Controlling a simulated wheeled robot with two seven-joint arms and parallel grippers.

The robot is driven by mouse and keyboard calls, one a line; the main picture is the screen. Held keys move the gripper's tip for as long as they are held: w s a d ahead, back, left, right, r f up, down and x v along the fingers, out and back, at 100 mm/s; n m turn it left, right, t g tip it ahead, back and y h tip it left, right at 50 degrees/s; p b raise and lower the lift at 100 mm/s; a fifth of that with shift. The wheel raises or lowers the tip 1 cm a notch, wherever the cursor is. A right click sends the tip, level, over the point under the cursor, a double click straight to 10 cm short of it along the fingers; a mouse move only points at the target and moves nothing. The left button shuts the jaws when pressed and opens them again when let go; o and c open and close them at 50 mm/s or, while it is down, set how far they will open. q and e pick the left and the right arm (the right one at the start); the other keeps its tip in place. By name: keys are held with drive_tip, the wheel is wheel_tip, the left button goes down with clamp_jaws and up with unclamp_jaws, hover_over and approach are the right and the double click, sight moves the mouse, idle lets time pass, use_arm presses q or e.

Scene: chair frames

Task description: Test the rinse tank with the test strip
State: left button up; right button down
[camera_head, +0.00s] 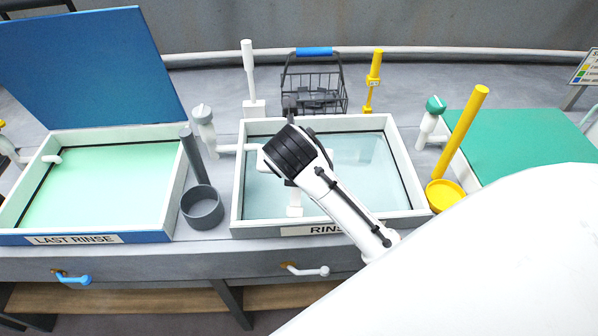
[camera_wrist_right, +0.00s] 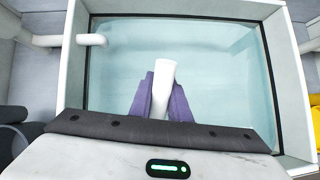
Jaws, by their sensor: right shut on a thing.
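The rinse tank (camera_head: 355,163) is the middle tank, with a white rim, a "RINSE" label in front and pale blue liquid. My right arm reaches over it from the lower right. My right gripper (camera_wrist_right: 164,98), with purple fingers, is shut on a white stick (camera_wrist_right: 163,75), likely the test strip. In the head view a white upright piece with a wider foot (camera_head: 294,211) shows below my wrist, over the tank. I cannot tell whether it touches the liquid. My wrist hides the fingers there. My left gripper is not in view.
The last rinse tank (camera_head: 95,190) with green liquid and a raised blue lid (camera_head: 85,65) is at left. A grey cup (camera_head: 202,207) and yellow cup (camera_head: 445,195) flank the rinse tank. A wire basket (camera_head: 315,92), a white stick on a foot (camera_head: 248,75) and a yellow stick (camera_head: 374,75) stand behind.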

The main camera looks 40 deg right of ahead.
wheel_tip(320, 180, up, 7)
drive_tip(key=shift+r, duration=0.15)
drive_tip(key=shift+w+a+r, duration=0.15)
drive_tip(key=shift+r, duration=0.25)
drive_tip(key=shift+w+a+r, duration=0.1)
drive_tip(key=shift+w+r, duration=0.05)
drive_tip(key=shift+r, duration=0.5)
drive_tip(key=shift+s+d+r, duration=0.25)
drive_tip(key=shift+s+r, duration=0.05)
drive_tip(key=shift+w, duration=0.1)
idle(0.7)
drive_tip(key=shift+w+f, duration=0.15)
drive_tip(key=shift+f, duration=0.35)
wheel_tip(320, 180, down, 8)
drive_tip(key=shift+s, duration=0.25)
